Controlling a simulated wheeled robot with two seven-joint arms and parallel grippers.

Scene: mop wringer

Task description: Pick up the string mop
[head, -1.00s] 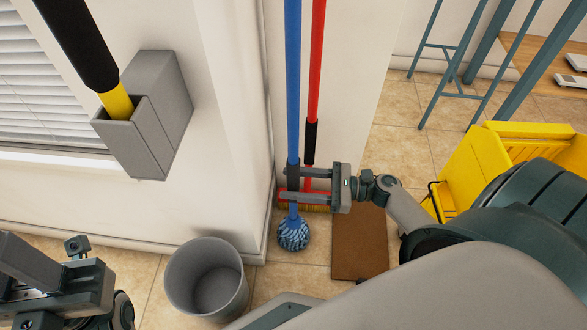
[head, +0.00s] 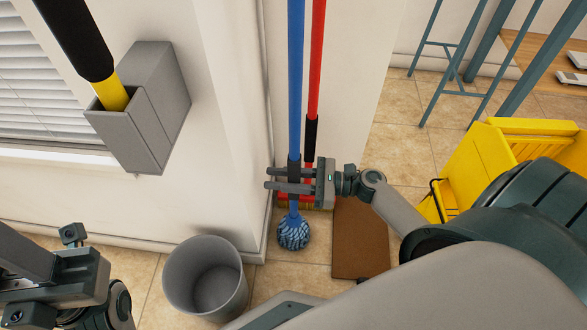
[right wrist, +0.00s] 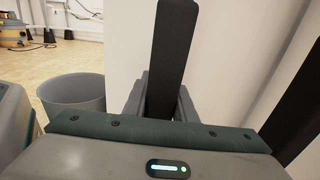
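The string mop (head: 295,90) has a blue pole, a black sleeve low on it, and a blue-and-white string head (head: 293,233) near the floor. It stands upright by the wall corner. My right gripper (head: 288,180) has one finger on each side of the black sleeve and looks shut on it. In the right wrist view the black sleeve (right wrist: 174,50) rises between the close-set fingers (right wrist: 160,105). My left gripper (head: 55,290) is at the lower left, away from the mop; its fingertips do not show clearly.
A red-poled broom (head: 316,60) stands just right of the mop. A grey bin (head: 180,285) stands on the floor at left. A grey wall holder (head: 130,130) carries a yellow handle with a black grip. A yellow wringer bucket (head: 460,165) and a brown mat (head: 360,240) are at right.

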